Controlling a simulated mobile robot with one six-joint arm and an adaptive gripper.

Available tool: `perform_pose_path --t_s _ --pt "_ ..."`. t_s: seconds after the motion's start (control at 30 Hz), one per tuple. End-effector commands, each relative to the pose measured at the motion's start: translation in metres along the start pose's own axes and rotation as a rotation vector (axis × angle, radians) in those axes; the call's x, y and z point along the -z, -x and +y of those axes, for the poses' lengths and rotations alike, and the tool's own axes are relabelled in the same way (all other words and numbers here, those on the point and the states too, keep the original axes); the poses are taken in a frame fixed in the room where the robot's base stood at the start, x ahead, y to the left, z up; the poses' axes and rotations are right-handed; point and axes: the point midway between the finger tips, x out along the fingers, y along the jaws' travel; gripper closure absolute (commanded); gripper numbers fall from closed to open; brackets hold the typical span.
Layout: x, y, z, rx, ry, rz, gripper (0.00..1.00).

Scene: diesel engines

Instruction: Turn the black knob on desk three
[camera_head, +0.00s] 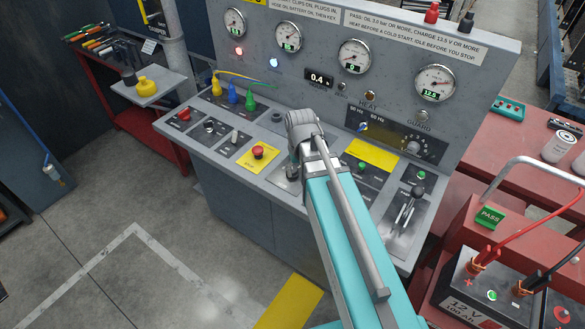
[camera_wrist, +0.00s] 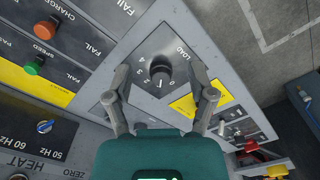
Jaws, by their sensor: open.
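The black knob (camera_wrist: 160,70) sits on a grey panel plate marked LOAD, with a ring of numbers around it. My gripper (camera_wrist: 159,67) is open in the wrist view, with one finger on each side of the knob. I cannot tell whether the fingers touch it or how high above the plate they are. In the head view my gripper (camera_head: 293,168) is over the sloping front of the grey control desk (camera_head: 262,186), right of the red stop button (camera_head: 258,152). My arm and gripper hide most of the knob there.
A lever (camera_head: 409,204) and green buttons stand on the desk to the right. Gauges (camera_head: 289,37) fill its upright back. A red bench with a 12 V battery (camera_head: 480,285) is at right; a red tool cart (camera_head: 130,110) is at left. The floor at lower left is clear.

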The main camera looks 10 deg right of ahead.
Motion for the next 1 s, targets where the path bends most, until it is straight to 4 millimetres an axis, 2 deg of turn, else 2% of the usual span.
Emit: perform_pose_path --t_s 0.03,0.1,0.2,0.33,0.47,1.0 --pt "0.026 0.007 0.001 0.0 0.003 0.0 0.09" --pt "0.048 0.012 0.002 0.0 0.008 0.0 0.0" --pt "0.076 0.017 0.002 0.001 0.015 0.0 0.0" --pt "0.1 0.021 0.003 0.001 0.022 0.0 0.0" --pt "0.109 0.022 0.004 0.001 0.025 0.0 0.0" --pt "0.107 0.018 0.004 0.001 0.024 0.0 0.0"
